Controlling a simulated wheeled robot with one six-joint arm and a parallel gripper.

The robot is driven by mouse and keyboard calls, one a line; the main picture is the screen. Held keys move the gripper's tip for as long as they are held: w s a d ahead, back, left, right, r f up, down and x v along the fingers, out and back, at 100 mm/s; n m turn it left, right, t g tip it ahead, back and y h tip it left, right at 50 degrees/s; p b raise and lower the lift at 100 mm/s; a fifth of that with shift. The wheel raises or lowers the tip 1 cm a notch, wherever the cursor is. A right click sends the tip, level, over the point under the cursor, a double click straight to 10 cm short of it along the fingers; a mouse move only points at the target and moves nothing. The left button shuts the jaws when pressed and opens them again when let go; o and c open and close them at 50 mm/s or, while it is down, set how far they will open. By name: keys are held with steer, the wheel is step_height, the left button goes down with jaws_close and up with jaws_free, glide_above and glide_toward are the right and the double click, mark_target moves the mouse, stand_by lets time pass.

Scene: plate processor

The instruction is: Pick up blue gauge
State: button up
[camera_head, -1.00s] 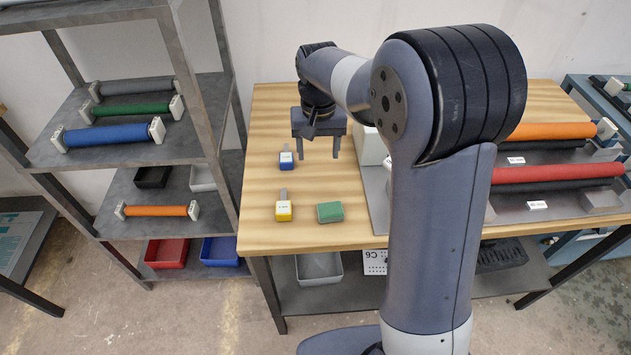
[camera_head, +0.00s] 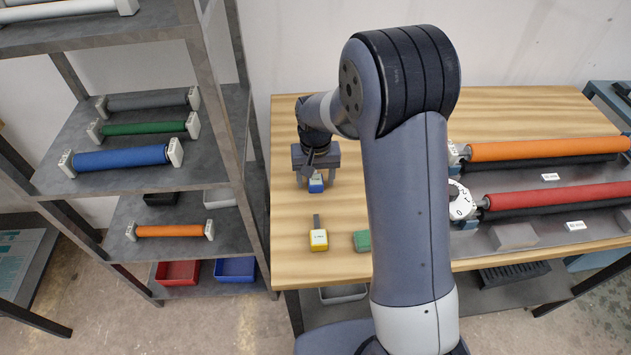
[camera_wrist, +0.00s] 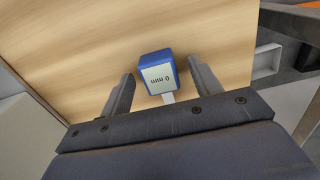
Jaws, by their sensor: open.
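The blue gauge (camera_head: 316,184) stands on the wooden table near its left end, just below my gripper in the head view. In the wrist view the blue gauge (camera_wrist: 157,73) shows a white face marked "0 mm" and a pale stem pointing toward the gripper body. My gripper (camera_head: 316,182) is open and points down at the gauge. In the wrist view its two fingers (camera_wrist: 160,85) lie on either side of the gauge's stem end, with a visible gap on each side. The gauge is not held. The gripper hides its upper part in the head view.
A yellow gauge (camera_head: 318,240) and a green block (camera_head: 362,241) sit nearer the table's front edge. A plate machine with orange (camera_head: 545,149) and red (camera_head: 555,202) rollers is at right. A grey shelf (camera_head: 120,180) with rollers stands left of the table.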

steer(key=c, duration=1.1)
steer(key=shift+r, duration=0.1)
